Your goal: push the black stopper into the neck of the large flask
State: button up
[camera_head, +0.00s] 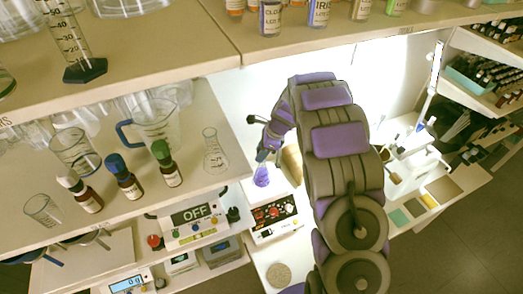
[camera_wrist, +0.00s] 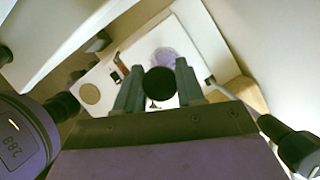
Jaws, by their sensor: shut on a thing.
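My gripper (camera_wrist: 160,85) is shut on the black stopper (camera_wrist: 160,83), whose round dark top shows between the two grey fingers in the wrist view. A flask with purple contents (camera_wrist: 167,57) lies beyond and below the stopper there, partly hidden by it. In the head view the purple flask (camera_head: 261,177) stands on a white hotplate, just below my gripper (camera_head: 263,156). The stopper cannot be made out in the head view. The stopper looks apart from the flask's neck, but the neck is hard to see.
The hotplate (camera_head: 274,214) has a dark panel with red and white markings. An empty conical flask (camera_head: 213,155) and several capped bottles (camera_head: 125,180) stand on the shelf to the left. An upper shelf (camera_head: 165,50) overhangs.

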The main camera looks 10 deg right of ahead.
jog(key=shift+f+p, duration=0.4)
jog(key=shift+f, duration=1.05)
dwell(0.6)
jog(key=o, duration=1)
